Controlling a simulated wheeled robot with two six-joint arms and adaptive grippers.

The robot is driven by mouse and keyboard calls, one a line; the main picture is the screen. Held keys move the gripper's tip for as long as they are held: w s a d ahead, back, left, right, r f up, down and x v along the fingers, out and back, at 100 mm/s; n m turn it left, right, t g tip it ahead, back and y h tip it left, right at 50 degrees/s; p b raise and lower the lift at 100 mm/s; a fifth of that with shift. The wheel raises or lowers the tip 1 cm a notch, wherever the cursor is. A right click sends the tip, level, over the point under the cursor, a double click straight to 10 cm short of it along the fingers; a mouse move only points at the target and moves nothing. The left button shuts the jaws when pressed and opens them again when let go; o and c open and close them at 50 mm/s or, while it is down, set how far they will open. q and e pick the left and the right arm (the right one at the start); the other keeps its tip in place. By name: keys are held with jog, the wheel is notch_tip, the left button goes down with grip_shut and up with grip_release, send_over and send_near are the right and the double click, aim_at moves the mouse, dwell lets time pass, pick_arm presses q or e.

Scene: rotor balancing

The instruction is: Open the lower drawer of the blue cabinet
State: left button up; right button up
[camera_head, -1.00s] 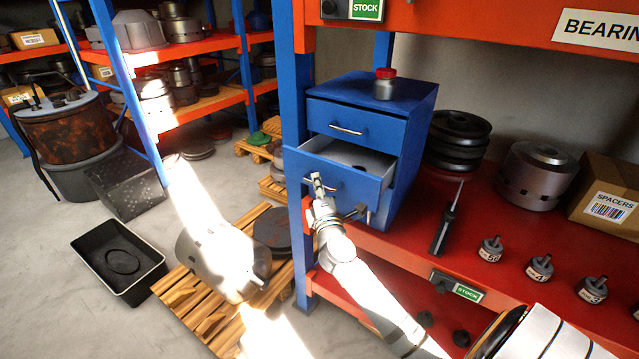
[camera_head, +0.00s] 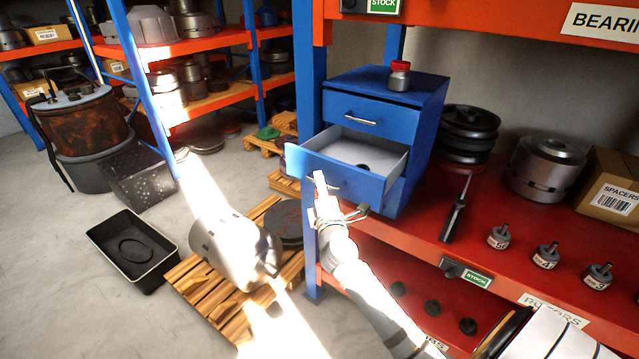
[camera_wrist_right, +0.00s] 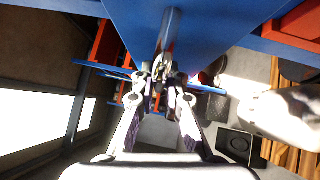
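The blue cabinet (camera_head: 425,115) stands on the red shelf. Its upper drawer (camera_head: 372,117) is closed, with a bar handle on its front. The drawer below it (camera_head: 340,172) is pulled out, and its pale inside shows a dark round spot. My right gripper (camera_head: 320,182) is at the front of this open drawer, at its handle. In the right wrist view the blue drawer front (camera_wrist_right: 215,25) is close, and the metal handle (camera_wrist_right: 168,35) runs down between the fingertips, which look closed on it. My left gripper is not in view.
A red-capped jar (camera_head: 400,76) stands on the cabinet. A dark tool (camera_head: 453,218) and several small labelled rotors (camera_head: 546,256) lie to the right on the shelf. A blue post (camera_head: 308,150) is close left of the drawer. Below left are a pallet (camera_head: 205,300) and black tray (camera_head: 132,250).

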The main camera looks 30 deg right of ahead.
jog(key=o, duration=0.3)
jog(key=shift+o, duration=0.2)
jog(key=v, duration=1.2)
jog(key=shift+f, duration=0.1)
notch_tip(320, 180, down, 21)
jog(key=m+g+y, duration=0.2)
jog(key=g+y, duration=0.1)
jog(key=g, duration=0.1)
jog(key=s+a+f+m+g+y, duration=0.1)
jog(key=s+f+m+g, duration=0.2)
jog(key=f, duration=0.7)
jog(key=s+a+f+m+g+y, duration=0.15)
jog(key=s+f, duration=0.35)
jog(key=f, duration=0.6)
jog(key=s+f+m+g, duration=0.2)
jog(key=s+f, duration=0.4)
jog(key=s, duration=0.4)
jog(key=s+f+m+g, duration=0.3)
jog(key=s+f, duration=0.4)
jog(key=s, duration=0.3)
jog(key=s+f+m+g+y, duration=0.1)
jog(key=s+f+m+g, duration=0.2)
jog(key=s+f, duration=0.3)
jog(key=s, duration=0.4)
jog(key=shift+f, duration=0.2)
